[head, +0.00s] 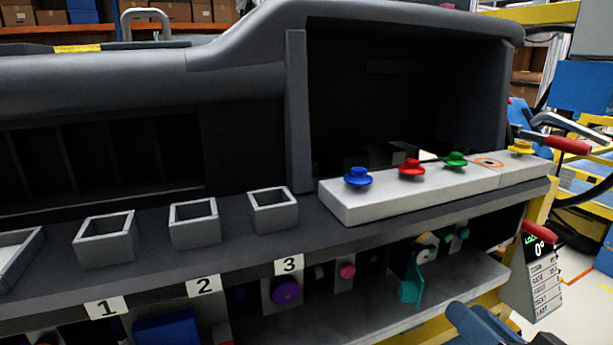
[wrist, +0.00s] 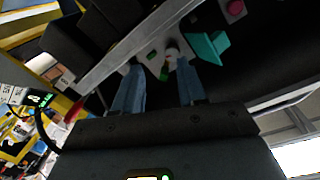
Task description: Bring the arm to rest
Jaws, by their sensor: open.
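My gripper (wrist: 158,64) is in the wrist view, with its two blue fingers spread apart and nothing between them. Beyond the fingertips is the module's lower panel with small knobs and a teal lever (wrist: 207,47). The gap between fingertips and panel cannot be told exactly. In the head view, a blue part at the bottom right edge looks like a finger of my gripper, below and right of the teal lever (head: 411,285). The rest of my arm is out of that view.
A dark dashboard (head: 130,85) fills the head view. Its ledge carries grey square bins (head: 193,222) and a white block (head: 410,193) with blue, red, green and yellow knobs. A lower shelf (head: 380,310) juts out near the blue part. A display sign (head: 540,270) stands at right.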

